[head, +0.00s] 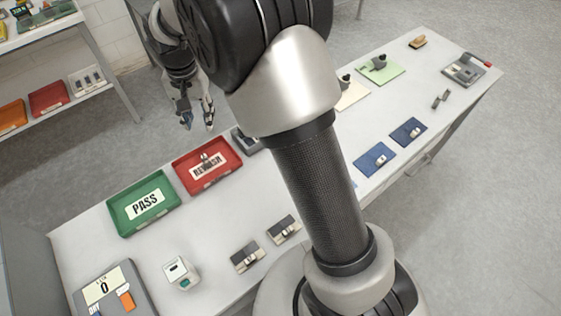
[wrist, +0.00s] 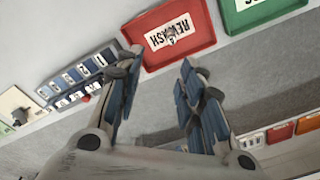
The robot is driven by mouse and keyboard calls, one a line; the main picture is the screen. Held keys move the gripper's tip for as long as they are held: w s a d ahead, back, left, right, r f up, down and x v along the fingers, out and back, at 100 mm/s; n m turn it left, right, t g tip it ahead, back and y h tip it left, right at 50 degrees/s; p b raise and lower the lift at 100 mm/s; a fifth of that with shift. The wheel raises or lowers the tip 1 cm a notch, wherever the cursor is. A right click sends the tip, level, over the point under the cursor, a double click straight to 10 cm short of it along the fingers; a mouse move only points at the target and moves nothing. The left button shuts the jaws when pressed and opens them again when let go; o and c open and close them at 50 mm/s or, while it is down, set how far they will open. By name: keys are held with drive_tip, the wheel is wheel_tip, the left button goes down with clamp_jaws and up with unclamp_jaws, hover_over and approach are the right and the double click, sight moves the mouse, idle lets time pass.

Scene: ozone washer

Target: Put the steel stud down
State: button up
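My gripper (head: 197,116) is beyond the far side of the table in the head view, its fingers apart. A small grey metal piece (head: 207,160) sits on the label of the red REWASH tray (head: 190,186). The metal piece (wrist: 171,37) and the red tray (wrist: 204,30) also show in the wrist view, beyond the fingertips. Whether this piece is the steel stud, I cannot tell, as other small metal pieces are in view.
A green PASS tray (head: 120,216) stands left of the red one. Blue mats (head: 370,166) and dark holders (head: 246,258) carry small metal pieces. A white box (head: 180,272) and a scale (head: 103,290) are at the near left. A shelf stands at the far left.

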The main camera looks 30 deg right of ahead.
drive_tip(key=s+d+r+n+t, duration=0.15)
drive_tip(key=s+d+r, duration=0.35)
drive_tip(key=s+r, duration=0.55)
drive_tip(key=s+d+r+n+t, duration=0.1)
drive_tip(key=s+d+n, duration=0.1)
drive_tip(key=s, duration=0.8)
drive_tip(key=s+d+r+n+t, duration=0.1)
drive_tip(key=s+d+n, duration=0.1)
drive_tip(key=s, duration=0.8)
drive_tip(key=shift+s+d, duration=0.2)
